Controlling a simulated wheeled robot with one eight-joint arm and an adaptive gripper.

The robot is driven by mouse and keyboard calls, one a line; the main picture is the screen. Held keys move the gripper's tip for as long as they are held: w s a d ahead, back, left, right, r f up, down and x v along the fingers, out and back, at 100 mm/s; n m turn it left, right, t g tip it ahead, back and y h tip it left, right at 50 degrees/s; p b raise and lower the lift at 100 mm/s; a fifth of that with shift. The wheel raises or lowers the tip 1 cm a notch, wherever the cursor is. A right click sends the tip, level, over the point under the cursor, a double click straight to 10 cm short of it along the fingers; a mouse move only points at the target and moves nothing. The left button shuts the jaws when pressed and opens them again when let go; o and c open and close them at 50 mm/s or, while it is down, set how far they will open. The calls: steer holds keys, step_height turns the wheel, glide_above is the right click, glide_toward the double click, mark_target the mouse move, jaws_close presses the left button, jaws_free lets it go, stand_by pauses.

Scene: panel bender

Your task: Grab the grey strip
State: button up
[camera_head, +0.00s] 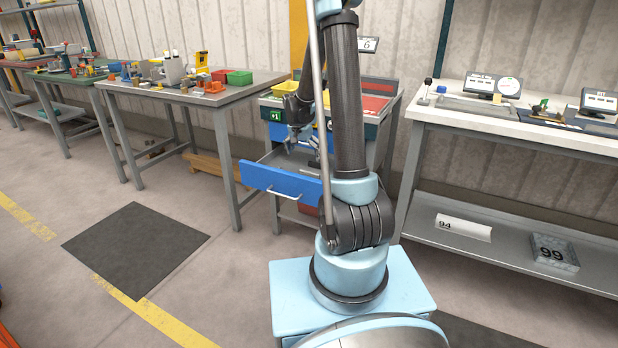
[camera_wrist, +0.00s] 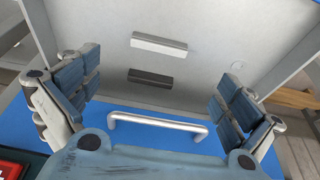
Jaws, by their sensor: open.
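Two small strips lie inside an open drawer in the wrist view. One is a light grey strip (camera_wrist: 158,43), farther from the drawer's front. The other is a dark grey, nearly black strip (camera_wrist: 150,77), closer to the front. The drawer's blue front with a metal handle (camera_wrist: 158,124) is at the bottom of the wrist view; its blue front (camera_head: 262,178) also shows in the head view. My gripper (camera_wrist: 158,92) is open and empty, its fingers spread left and right of the strips, touching neither. In the head view my arm partly hides the drawer.
The drawer's walls (camera_wrist: 298,58) stand around the strips. In the head view, a cluttered workbench (camera_head: 232,98) stands to the left and a white-topped bench (camera_head: 430,112) to the right. A dark mat (camera_head: 136,248) lies on open floor.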

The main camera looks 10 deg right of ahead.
glide_above(309, 172)
steer(key=s+a, duration=0.1)
steer(key=s, duration=0.1)
step_height(309, 172, down, 6)
steer(key=shift+w+a, duration=0.1)
steer(key=shift+a, duration=0.05)
steer(key=shift+x, duration=2.7)
steer(key=shift+w+r, duration=0.1)
steer(key=shift+w, duration=0.05)
steer(key=shift+c, duration=0.2)
steer(key=c, duration=0.8)
